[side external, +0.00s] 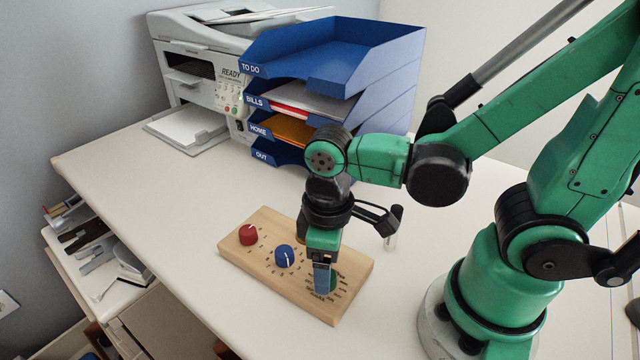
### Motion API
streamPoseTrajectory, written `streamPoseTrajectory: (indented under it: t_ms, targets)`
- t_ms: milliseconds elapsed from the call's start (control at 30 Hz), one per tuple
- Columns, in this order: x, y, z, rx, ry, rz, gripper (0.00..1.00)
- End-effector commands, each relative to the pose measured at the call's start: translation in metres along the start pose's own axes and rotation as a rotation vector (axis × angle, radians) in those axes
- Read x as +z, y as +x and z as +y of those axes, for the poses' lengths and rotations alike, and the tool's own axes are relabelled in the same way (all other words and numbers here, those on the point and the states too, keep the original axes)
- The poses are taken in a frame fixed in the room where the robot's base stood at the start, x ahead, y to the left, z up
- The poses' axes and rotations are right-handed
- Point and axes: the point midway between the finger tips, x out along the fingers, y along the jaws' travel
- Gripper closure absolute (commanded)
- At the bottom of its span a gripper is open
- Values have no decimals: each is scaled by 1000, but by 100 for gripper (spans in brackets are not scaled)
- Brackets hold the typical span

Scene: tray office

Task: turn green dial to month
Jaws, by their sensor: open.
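A wooden board (258,262) lies on the white desk with a row of dials on it. The red dial (248,235) is at its left end and the blue dial (284,256) is in the middle. The green dial (333,280) is toward the right end, mostly hidden behind my gripper (323,285). My gripper points down, with its fingers at the green dial. Whether the fingers touch the dial cannot be made out. Small markings surround the dials, too small to read, and the green dial's pointer is hidden.
A blue tray stack (338,60) labelled TO DO, BILLS, HOME and OUT stands behind the board. A white printer (200,60) is at the back left. The desk (150,190) left of the board is clear.

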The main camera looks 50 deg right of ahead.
Motion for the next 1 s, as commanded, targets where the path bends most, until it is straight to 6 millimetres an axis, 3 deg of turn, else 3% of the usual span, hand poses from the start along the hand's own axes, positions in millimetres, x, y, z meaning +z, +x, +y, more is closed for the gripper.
streamPoseTrajectory:
  t_ms: [300, 667, 700, 933, 1000]
  targets:
    - [-1, 21, 0, 0, 1, 1, 30]
    - [0, 24, 0, 0, 1, 1, 30]
    - [0, 24, 0, 0, 1, 1, 32]
    - [0, 24, 0, 0, 1, 1, 98]
    - [0, 24, 0, 0, 1, 1, 100]
